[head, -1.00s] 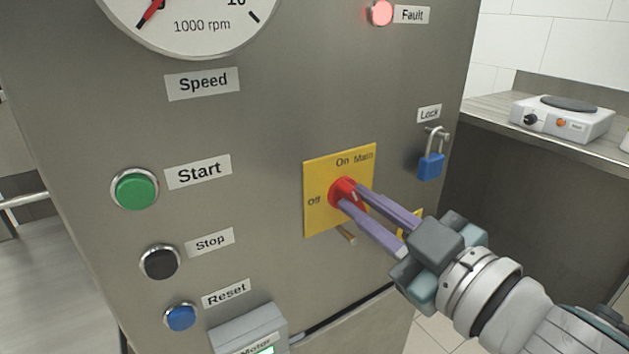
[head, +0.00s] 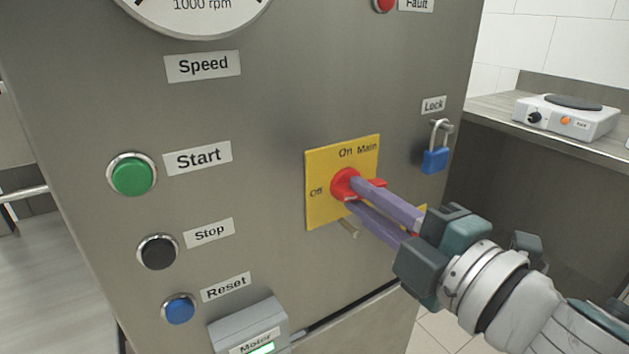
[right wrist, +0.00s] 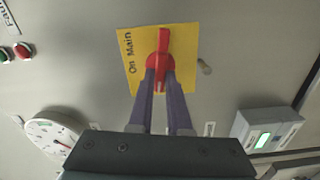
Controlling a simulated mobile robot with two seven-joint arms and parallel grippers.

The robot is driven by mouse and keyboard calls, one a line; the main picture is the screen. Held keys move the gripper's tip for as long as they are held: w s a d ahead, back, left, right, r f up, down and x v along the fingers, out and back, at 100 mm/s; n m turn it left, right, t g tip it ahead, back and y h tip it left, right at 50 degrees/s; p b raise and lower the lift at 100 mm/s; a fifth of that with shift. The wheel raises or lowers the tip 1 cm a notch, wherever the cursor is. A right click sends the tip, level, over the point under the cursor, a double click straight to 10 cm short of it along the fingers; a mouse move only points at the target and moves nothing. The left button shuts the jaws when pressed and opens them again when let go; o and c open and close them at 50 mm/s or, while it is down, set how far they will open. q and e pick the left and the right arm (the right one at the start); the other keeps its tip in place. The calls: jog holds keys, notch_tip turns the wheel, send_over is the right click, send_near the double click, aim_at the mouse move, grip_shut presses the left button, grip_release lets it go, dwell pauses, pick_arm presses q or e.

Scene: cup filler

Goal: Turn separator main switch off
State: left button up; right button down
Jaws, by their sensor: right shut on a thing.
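The main switch is a red rotary knob (head: 345,183) on a yellow plate (head: 322,212) marked On Main at the top and Off at the left. Its red handle now lies roughly level across the plate, in line with the Off mark. My right gripper (head: 352,192) has its two purple fingers shut on the knob from the lower right. The right wrist view shows the red handle (right wrist: 163,50) running between and beyond the fingertips (right wrist: 160,80), with the Off mark hidden. My left gripper is not in view.
A blue padlock (head: 435,160) hangs under the Lock label, right of the plate. A peg (head: 349,228) sticks out below the plate. Green Start (head: 132,175), black Stop (head: 158,252) and blue Reset (head: 179,308) buttons are at left. The Fault lamp (head: 384,4) looks dark red.

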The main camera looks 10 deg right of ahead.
jog(key=shift+n, duration=1)
jog(key=c, duration=0.9)
grip_release()
jog(key=shift+o, duration=0.2)
jog(key=b+v, duration=0.1)
jog(key=v, duration=0.9)
